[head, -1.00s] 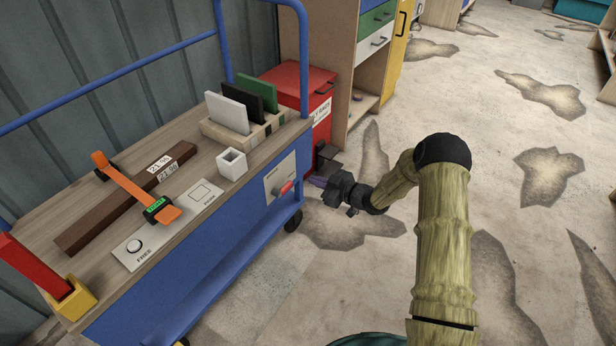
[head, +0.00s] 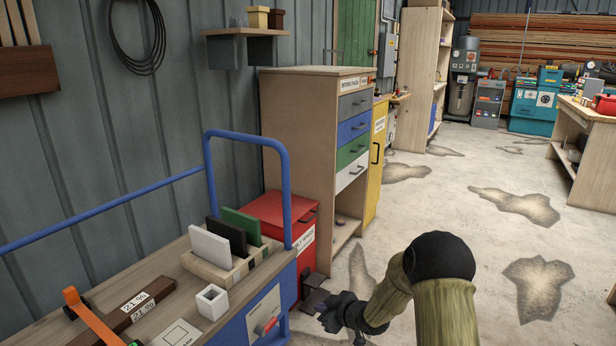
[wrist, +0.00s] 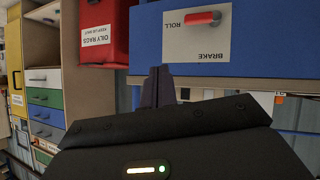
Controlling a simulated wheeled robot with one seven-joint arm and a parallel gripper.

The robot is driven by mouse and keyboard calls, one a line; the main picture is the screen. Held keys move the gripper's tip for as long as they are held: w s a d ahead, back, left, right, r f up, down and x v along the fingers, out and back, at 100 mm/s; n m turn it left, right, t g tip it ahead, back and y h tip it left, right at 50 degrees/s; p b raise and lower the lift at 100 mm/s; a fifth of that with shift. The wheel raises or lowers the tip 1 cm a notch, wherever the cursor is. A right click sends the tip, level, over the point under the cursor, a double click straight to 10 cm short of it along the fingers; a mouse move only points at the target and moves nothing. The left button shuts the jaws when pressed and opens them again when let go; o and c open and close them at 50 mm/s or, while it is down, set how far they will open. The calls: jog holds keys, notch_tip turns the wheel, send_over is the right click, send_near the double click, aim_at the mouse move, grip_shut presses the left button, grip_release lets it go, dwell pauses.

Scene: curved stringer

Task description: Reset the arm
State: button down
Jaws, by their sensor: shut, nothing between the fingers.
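My gripper (head: 322,310) is low in the head view, just right of the cart's near end, with my arm bent down to it. In the wrist view my gripper (wrist: 158,88) has its two dark fingers together, with nothing between them. The fingers point toward the blue cart side below the brake plate (wrist: 182,35) with its red lever. I cannot tell the exact gap between the fingertips and the cart.
The blue cart (head: 238,333) carries a rack of white, black and green plates (head: 224,268), a white square holder (head: 212,301) and a brown bar. A red rag bin (head: 283,215) and a drawer cabinet (head: 300,135) stand behind it. Floor to the right is open.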

jog(key=s+d+r+m+g+h, duration=0.1)
jog(key=s+d+r+m+h, duration=0.3)
jog(key=s, duration=0.3)
jog(key=s+d+r+m+g+h, duration=0.1)
jog(key=s+d+r+m+h, duration=0.15)
jog(key=s+d+r, duration=0.35)
jog(key=s+d+r+m+g, duration=0.1)
jog(key=s+m+g, duration=0.3)
jog(key=s, duration=1.5)
notch_tip(320, 180, up, 35)
jog(key=p, duration=3.4)
jog(key=shift+w+h+p, duration=0.3)
jog(key=shift+h+p, duration=0.05)
jog(key=shift+h, duration=0.1)
jog(key=shift+d+f, duration=0.1)
